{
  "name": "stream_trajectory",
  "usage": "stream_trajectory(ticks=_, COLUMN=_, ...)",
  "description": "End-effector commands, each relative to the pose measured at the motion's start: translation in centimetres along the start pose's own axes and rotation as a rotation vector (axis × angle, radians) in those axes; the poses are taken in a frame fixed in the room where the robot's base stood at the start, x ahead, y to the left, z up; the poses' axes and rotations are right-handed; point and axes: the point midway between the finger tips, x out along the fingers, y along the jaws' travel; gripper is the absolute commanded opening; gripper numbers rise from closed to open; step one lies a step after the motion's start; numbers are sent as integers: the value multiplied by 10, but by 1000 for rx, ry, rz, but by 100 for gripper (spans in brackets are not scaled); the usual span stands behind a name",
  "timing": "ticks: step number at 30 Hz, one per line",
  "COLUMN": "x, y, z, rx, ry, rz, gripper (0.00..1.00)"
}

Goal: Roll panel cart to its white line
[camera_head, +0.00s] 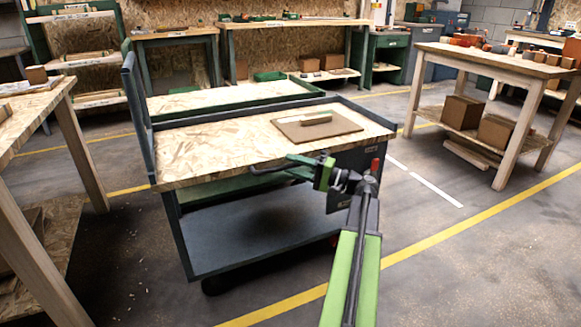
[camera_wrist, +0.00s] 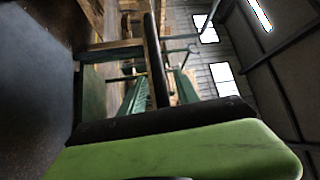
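The panel cart (camera_head: 215,150) stands in the middle of the head view. It has a particle-board top, a dark blue-grey frame, an upright frame at its left end and a lower shelf (camera_head: 265,235). A brown panel (camera_head: 290,130) with a pale block (camera_head: 316,119) lies on its top. A white line (camera_head: 437,189) runs on the floor to the right of the cart; its far part passes behind the cart's right end. My gripper (camera_head: 275,167) is at the cart's near long side, by the top's edge. Contact and finger opening are unclear in both views.
A wooden table (camera_head: 485,58) with boxes on its lower shelf stands at the right, another table (camera_head: 45,100) close at the left. Workbenches line the back. A yellow floor line (camera_head: 440,236) crosses the front. The floor right of the cart is clear up to the right table.

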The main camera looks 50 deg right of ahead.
Motion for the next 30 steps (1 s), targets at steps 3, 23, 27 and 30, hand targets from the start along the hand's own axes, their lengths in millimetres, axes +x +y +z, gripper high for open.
stream_trajectory(ticks=3, x=0, y=0, z=0, rx=0, ry=0, rz=0, gripper=31)
stream_trajectory(ticks=23, x=0, y=1, z=1, rx=0, ry=-2, rz=1, gripper=0)
stream_trajectory(ticks=27, x=0, y=1, z=1, rx=0, ry=-2, rz=2, gripper=0)
stream_trajectory(ticks=30, x=1, y=1, z=1, rx=0, ry=-3, rz=2, gripper=0)
